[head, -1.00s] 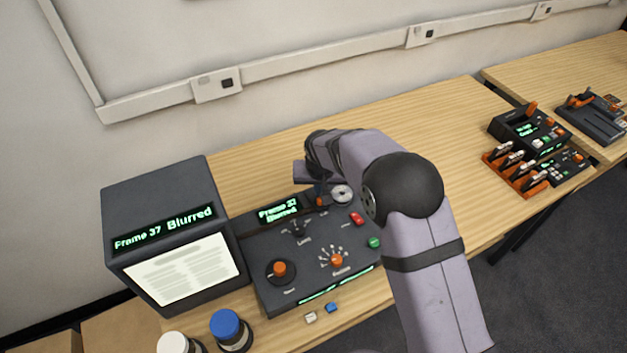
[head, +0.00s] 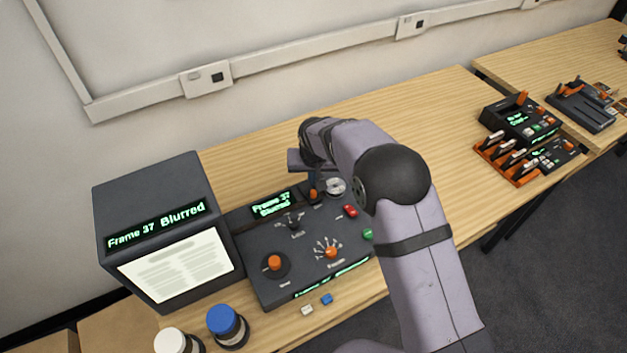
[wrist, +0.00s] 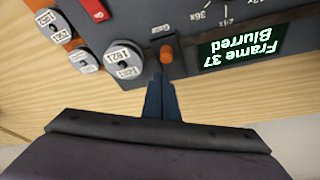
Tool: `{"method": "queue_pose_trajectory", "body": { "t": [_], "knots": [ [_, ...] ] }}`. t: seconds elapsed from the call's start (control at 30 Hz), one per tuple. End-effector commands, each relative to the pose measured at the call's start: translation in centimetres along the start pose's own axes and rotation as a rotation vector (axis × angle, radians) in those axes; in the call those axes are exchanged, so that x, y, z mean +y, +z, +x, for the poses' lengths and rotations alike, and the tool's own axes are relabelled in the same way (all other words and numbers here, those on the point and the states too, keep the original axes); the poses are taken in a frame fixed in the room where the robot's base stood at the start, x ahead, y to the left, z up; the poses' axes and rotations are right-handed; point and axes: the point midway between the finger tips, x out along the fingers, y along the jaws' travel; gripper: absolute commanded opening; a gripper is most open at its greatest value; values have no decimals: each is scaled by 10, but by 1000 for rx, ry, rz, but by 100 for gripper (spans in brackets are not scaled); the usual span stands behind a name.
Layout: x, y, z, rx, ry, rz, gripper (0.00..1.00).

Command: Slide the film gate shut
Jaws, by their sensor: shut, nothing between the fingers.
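The dark console (head: 340,230) stands on the wooden bench. A small orange knob (wrist: 166,53) sits near its back edge, beside the small display reading "Frame 37 Blurred" (wrist: 243,45); I take it for the film gate's handle. In the head view the orange knob (head: 314,194) shows just below my wrist. My gripper (wrist: 161,80) is shut and empty, its dark fingertips at the console's back edge, close to the orange knob. I cannot tell whether they touch it. The gate's own position is unclear.
Numbered metal reels (wrist: 123,58) sit beside the orange knob. The boxy viewer (head: 160,235) stands left of the console, reading "Frame 37 Blurred". Blue-capped (head: 223,320) and white-capped jars stand in front. Bare bench lies right of my arm, before the orange rack (head: 510,160).

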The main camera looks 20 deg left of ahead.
Motion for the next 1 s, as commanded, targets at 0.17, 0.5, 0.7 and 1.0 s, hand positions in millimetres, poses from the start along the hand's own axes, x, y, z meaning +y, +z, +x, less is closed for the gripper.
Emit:
{"method": "queue_pose_trajectory", "body": {
  "t": [0.17, 0.5, 0.7, 1.0],
  "knots": [
    [0, -16, 5, 5, -2, 0, 0],
    [-2, -19, -37, 11, -4, 0, 0],
    [-2, -18, -69, 10, -5, -1, 0],
    [-2, -18, -94, 7, -3, -1, 0]
  ]
}}
